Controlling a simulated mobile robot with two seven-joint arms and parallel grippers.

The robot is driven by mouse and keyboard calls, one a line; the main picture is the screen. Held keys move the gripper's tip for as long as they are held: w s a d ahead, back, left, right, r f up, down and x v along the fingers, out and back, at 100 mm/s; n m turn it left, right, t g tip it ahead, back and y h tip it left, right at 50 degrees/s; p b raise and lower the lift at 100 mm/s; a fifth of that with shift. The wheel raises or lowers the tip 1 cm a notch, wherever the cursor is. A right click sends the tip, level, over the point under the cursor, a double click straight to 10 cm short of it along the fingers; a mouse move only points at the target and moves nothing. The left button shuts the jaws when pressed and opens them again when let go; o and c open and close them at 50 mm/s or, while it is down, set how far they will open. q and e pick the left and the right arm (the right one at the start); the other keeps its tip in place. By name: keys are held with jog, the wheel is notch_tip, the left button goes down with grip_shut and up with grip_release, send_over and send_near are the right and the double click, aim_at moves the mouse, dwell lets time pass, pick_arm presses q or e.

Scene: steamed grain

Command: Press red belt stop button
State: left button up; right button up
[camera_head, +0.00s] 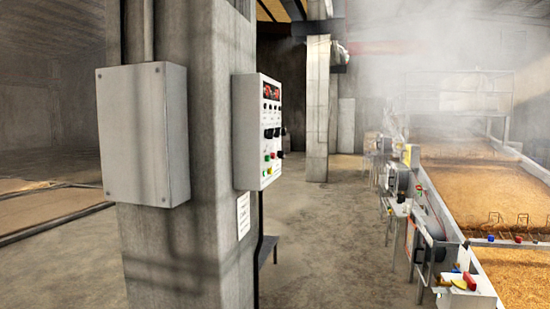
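A white control panel (243,130) is mounted on the right side of a concrete pillar and is seen at a steep angle. It has red displays at the top, black knobs, and small coloured buttons low on its face. A small red button (273,156) seems to be among these, too small to read any label. Another red part (469,281) sits on a white box (472,298) at the lower right, beside a yellow-green part. I cannot tell which one is the belt stop. Neither of my grippers is in view.
The concrete pillar (215,270) with a grey box (143,135) fills the left centre. Grain beds (470,190) with equipment along their near side lie to the right, under steam.

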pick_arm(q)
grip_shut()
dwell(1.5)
